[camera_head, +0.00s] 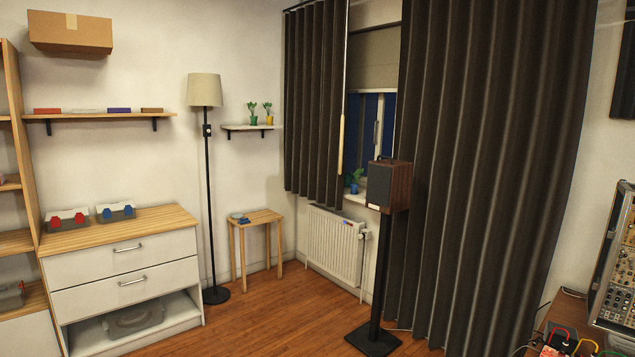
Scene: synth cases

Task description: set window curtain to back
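Dark pleated curtain panels hang on both sides of the window (385,116). The left curtain panel (312,110) is shorter and ends just above the radiator. The right curtain panel (490,160) is wide and reaches down near the floor. A gap between them shows the window and a beige blind (374,58) over its upper part. A thin pale rod (341,145) hangs along the inner edge of the left panel. My gripper is not in view.
A speaker (388,185) on a black stand (384,280) stands before the gap and the right panel. A radiator (335,243), small wooden table (256,219), floor lamp (208,170) and drawer cabinet (122,262) line the walls. Wooden floor (275,315) in front is clear.

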